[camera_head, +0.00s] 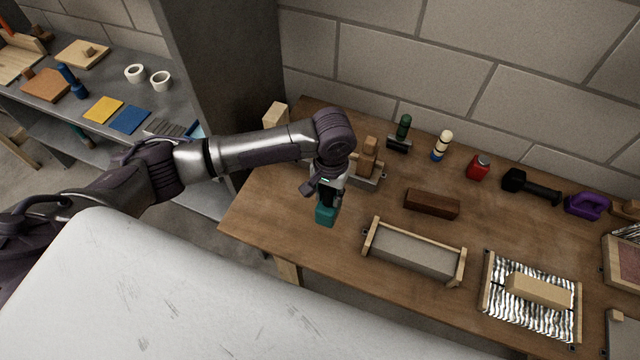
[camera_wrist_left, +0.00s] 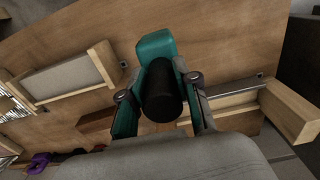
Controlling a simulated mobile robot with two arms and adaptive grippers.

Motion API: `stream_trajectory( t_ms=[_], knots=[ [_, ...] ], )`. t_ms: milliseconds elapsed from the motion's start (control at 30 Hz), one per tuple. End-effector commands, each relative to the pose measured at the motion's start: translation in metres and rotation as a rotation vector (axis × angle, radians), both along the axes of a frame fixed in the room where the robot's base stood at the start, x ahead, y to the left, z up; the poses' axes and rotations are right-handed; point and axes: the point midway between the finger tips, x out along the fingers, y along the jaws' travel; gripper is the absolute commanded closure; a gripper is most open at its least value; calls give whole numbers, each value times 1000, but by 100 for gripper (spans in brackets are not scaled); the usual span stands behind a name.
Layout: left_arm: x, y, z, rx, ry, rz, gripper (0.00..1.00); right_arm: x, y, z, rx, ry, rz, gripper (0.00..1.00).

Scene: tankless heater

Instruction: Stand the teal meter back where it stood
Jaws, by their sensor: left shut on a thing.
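The teal meter (camera_head: 326,215) is in my left gripper (camera_head: 329,192), over the left part of the wooden workbench (camera_head: 275,195) near its front edge. In the left wrist view the meter (camera_wrist_left: 156,43) shows a teal end and a black round part between the two fingers of the left gripper (camera_wrist_left: 160,88). The gripper is shut on it. I cannot tell whether the meter's lower end touches the wood. My right gripper is not in view.
A long grey tray with wooden ends (camera_head: 412,254) lies right of the meter. A small holder with a wooden block (camera_head: 368,160) stands behind it. A dark brown block (camera_head: 432,204) lies farther right. Bare wood lies left of the meter.

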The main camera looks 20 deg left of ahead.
Motion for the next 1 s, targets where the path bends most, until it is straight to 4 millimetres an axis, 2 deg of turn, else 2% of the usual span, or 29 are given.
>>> stream_trajectory(
  t_ms=[400, 600, 700, 1000],
  knots=[
    [1, -1, -1, -2, -1, -4, 100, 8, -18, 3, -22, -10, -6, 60],
    [0, -1, 3, -1, 2, -2, 100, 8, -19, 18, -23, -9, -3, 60],
    [0, -2, -15, -1, 0, -3, 100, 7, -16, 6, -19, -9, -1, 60],
    [1, -2, -48, -1, -1, -2, 100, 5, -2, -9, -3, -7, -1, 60]
  ],
)
